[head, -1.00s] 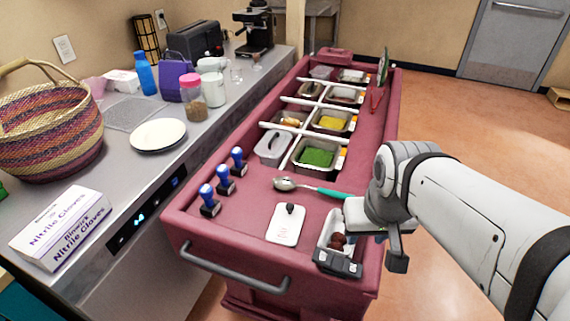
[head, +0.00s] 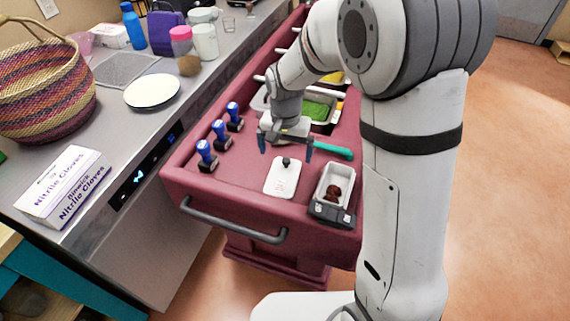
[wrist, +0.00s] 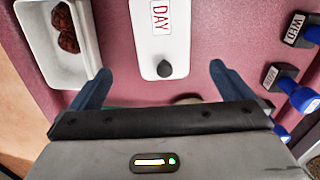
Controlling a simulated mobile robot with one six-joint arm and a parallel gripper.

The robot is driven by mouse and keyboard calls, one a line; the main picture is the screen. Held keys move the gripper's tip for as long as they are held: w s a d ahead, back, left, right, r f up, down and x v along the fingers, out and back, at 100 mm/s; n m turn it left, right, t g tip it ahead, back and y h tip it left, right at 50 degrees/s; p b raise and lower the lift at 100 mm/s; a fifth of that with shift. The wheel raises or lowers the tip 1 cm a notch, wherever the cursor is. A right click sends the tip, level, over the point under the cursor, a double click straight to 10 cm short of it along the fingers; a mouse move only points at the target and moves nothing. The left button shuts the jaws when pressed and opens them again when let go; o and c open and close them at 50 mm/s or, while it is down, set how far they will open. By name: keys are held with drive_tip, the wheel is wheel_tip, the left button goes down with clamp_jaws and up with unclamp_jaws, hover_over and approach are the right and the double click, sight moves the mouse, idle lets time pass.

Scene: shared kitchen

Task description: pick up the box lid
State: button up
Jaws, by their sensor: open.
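The box lid (head: 281,181) is a flat white rounded rectangle with a dark knob, lying on the red cart top (head: 235,183). In the wrist view the lid (wrist: 163,30) shows a "DAY" label and its dark knob (wrist: 164,69), between and beyond my fingertips. My gripper (head: 286,147) is open and empty, just behind the lid in the head view; its fingers also show in the wrist view (wrist: 160,80). The open white box (head: 334,186) with dark red round items stands to the right of the lid, apart from it.
Several blue-handled stamps (head: 219,133) stand left of the lid. A spoon with a green handle (head: 333,151) lies behind, partly hidden by my gripper. Food pans (head: 322,112) stand farther back. The cart's handle (head: 232,221) is at the front.

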sight(284, 175)
drive_tip(key=shift+w+a+f, duration=0.1)
drive_tip(key=shift+a+f, duration=0.1)
drive_tip(key=shift+f, duration=0.25)
drive_tip(key=shift+w+a+f, duration=0.1)
drive_tip(key=shift+a+f, duration=0.05)
drive_tip(key=shift+f, duration=0.25)
drive_tip(key=f, duration=0.2)
drive_tip(key=f+p, duration=0.1)
drive_tip(key=f, duration=0.4)
drive_tip(key=shift+s+d, duration=0.1)
drive_tip(key=shift+s, duration=0.15)
drive_tip(key=shift+r, duration=0.1)
drive_tip(key=shift+c, duration=0.2)
drive_tip(key=c, duration=1)
drive_tip(key=shift+r, duration=0.1)
